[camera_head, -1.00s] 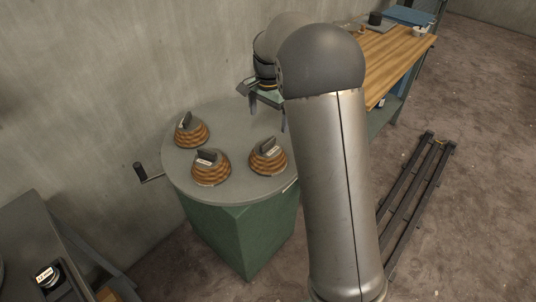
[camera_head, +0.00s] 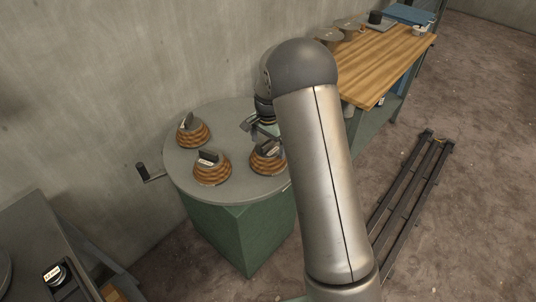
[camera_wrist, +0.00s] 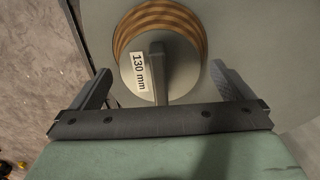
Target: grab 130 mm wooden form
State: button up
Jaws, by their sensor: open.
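The 130 mm wooden form (camera_wrist: 192,22) is a striped, stepped wooden dome with a grey top disc, an upright grey handle (camera_wrist: 157,72) and a label reading "130 mm". In the wrist view it lies between and just beyond the fingers of my gripper (camera_wrist: 162,92), which are spread wide with the handle between them, not touching. In the head view my gripper (camera_head: 268,138) is over the right-hand form (camera_head: 264,166) on the round table, partly hidden by my arm. Two similar forms stand at the back left (camera_head: 193,133) and front (camera_head: 212,172); their labels are too small to read.
The round grey table (camera_head: 235,118) stands on a green base (camera_head: 245,235), with a crank handle (camera_head: 147,174) at its left. A wooden workbench (camera_head: 385,60) stands at the back right. A dark rail (camera_head: 405,200) runs along the floor at right. A grey wall is close behind.

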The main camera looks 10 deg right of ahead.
jog(key=shift+s, duration=0.1)
jog(key=c, duration=1.9)
